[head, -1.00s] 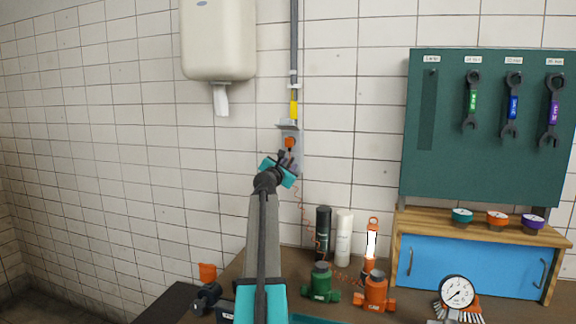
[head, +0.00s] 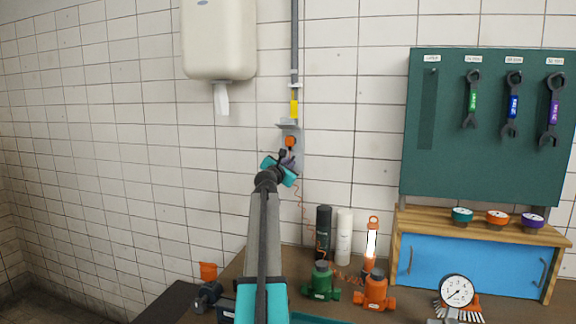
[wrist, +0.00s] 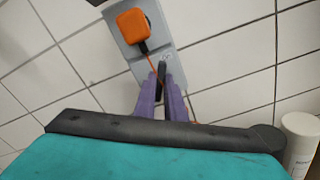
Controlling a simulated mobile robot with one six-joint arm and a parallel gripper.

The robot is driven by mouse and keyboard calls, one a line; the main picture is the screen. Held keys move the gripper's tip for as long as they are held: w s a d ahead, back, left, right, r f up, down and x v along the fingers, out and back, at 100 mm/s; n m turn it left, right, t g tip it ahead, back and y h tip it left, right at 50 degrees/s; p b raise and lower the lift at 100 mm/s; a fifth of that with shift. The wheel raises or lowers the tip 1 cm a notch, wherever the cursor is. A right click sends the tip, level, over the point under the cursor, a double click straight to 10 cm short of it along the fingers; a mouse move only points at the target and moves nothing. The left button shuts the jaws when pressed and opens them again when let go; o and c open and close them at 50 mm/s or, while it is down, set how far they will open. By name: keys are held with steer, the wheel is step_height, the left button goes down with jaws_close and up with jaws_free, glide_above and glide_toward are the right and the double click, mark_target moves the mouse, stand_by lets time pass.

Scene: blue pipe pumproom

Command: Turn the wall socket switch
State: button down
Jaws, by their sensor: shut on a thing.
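The wall socket is a grey box (wrist: 183,68) on the white tiled wall, with an orange plug (wrist: 130,25) in its upper part. In the head view the socket (head: 298,152) sits below a grey conduit. A black switch handle (wrist: 161,70) stands out from its lower part. My gripper (wrist: 162,82) has its purple fingers shut on the switch handle, one on each side. In the head view my gripper (head: 288,160) is at the lower end of the socket and partly hides it. The switch's exact angle is hard to read.
An orange cord (head: 300,204) hangs from the socket to the bench. Black and white canisters (head: 323,228), a lit orange lamp (head: 371,244) and green and orange valves (head: 321,284) stand below. A dispenser (head: 218,40) hangs at upper left; a tool board (head: 490,170) is at right.

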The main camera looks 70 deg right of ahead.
steer(key=shift+d+r+m, duration=0.1)
steer(key=shift+d+m, duration=0.15)
steer(key=shift+m, duration=0.15)
steer(key=shift+s+m+b, duration=0.2)
steer(key=shift+m+b, duration=4.05)
steer(key=shift+m, duration=1.35)
steer(key=c, duration=1.8)
jaws_free()
steer(key=shift+d, duration=0.1)
steer(key=shift+f, duration=0.2)
steer(key=shift+f, duration=0.1)
